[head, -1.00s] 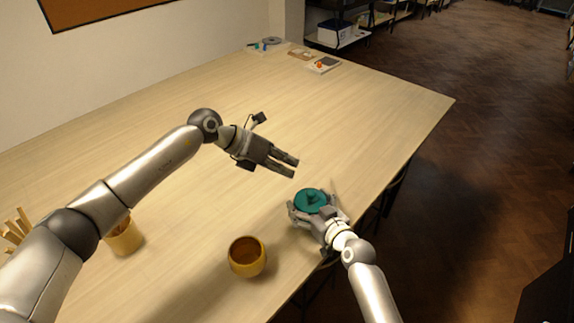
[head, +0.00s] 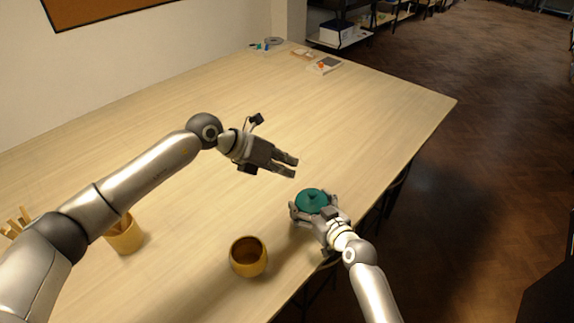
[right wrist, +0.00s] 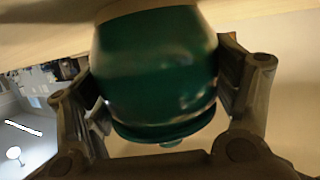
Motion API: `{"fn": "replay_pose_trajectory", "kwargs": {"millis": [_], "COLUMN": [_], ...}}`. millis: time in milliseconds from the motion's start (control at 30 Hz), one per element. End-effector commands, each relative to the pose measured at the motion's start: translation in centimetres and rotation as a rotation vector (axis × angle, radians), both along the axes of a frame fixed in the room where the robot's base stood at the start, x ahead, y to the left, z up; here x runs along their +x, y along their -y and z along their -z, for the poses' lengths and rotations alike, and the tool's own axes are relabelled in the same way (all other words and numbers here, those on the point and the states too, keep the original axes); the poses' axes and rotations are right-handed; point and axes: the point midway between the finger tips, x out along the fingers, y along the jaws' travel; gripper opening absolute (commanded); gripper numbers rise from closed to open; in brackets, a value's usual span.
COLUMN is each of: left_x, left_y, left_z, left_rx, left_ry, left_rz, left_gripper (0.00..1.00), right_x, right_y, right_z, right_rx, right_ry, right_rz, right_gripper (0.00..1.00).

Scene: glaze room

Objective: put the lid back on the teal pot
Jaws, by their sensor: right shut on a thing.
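The teal pot (right wrist: 155,60) stands upright near the table's right edge. Its teal lid (head: 312,199), with a small knob, sits on top. The right wrist view is upside down, and the lid (right wrist: 160,132) shows there below the pot body, at its mouth. My right gripper (head: 314,207) is shut on the pot, one finger on each side of its body. My left gripper (head: 295,165) is open and empty above the table, up and to the left of the pot. The far side of the pot is hidden.
A yellow-brown bowl (head: 248,262) stands left of the pot, near the front edge. A yellow holder (head: 124,238) with wooden sticks is by my left arm. Small items (head: 325,65) lie at the far end. The middle of the table (head: 330,110) is clear.

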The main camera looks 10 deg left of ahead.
Motion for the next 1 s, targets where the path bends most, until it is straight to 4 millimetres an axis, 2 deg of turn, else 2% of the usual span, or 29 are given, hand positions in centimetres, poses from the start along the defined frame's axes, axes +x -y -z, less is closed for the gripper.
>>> {"fn": "replay_pose_trajectory", "kwargs": {"millis": [1000], "left_x": [-0.93], "left_y": [-0.17], "left_z": [0.47], "left_rx": [0.0], "left_ry": [-0.001], "left_rz": [-0.155], "left_gripper": [0.0], "right_x": [-0.06], "right_y": [0.0], "right_z": [0.13], "right_rx": [-0.001], "right_ry": [-0.003], "right_rz": [-0.001], "right_gripper": [0.39]}}
